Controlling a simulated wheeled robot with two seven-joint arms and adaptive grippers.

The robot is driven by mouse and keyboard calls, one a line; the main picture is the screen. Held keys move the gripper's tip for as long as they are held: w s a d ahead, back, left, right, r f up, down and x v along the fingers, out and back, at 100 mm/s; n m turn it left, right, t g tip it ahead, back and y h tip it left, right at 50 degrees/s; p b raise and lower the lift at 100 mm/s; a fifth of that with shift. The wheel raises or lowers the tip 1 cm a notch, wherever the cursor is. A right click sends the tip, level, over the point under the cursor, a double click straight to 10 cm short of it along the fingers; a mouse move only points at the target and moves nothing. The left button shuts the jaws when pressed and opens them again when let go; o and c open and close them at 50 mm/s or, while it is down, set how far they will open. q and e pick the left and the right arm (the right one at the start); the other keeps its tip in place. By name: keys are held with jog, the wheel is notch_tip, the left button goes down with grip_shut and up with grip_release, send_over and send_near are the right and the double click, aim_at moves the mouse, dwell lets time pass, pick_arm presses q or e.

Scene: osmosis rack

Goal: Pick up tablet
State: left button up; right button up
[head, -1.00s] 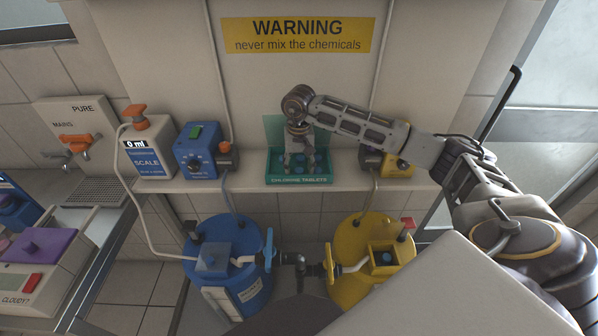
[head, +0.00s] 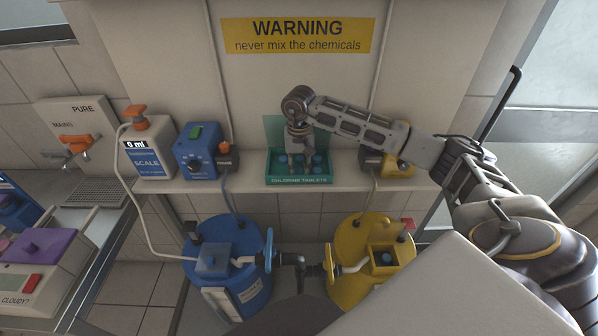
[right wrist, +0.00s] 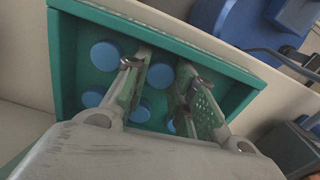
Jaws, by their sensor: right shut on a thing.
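The green chlorine tablets tray (head: 299,181) sits on the shelf under the warning sign. Several round blue tablets lie in it; one tablet (head: 318,160) shows at the tray's right in the head view. In the right wrist view, tablets lie left of the fingers, such as one tablet (right wrist: 105,55), and another tablet (right wrist: 139,110) lies close by the left finger. My right gripper (head: 298,163) reaches down into the tray. Its fingers also show in the right wrist view (right wrist: 166,92), shut on a tablet that is mostly hidden between them. My left gripper is not in view.
A blue pump box (head: 197,151) stands left of the tray and a yellow one (head: 399,165) right of it. A scale (head: 150,150) stands farther left. Blue (head: 238,290) and yellow (head: 355,290) drums with hoses stand below the shelf.

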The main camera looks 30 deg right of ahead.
aim_at(299, 170)
jog(key=shift+r, duration=0.1)
jog(key=shift+c, duration=0.2)
jog(key=shift+r, duration=0.8)
notch_tip(299, 170, up, 5)
jog(key=shift+f+b, duration=0.2)
jog(key=shift+b, duration=0.25)
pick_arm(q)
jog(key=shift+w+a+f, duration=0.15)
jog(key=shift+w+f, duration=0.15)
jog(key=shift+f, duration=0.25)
pick_arm(e)
jog(key=shift+r, duration=1.8)
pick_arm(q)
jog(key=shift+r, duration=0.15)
pick_arm(e)
jog(key=shift+s+f, duration=0.1)
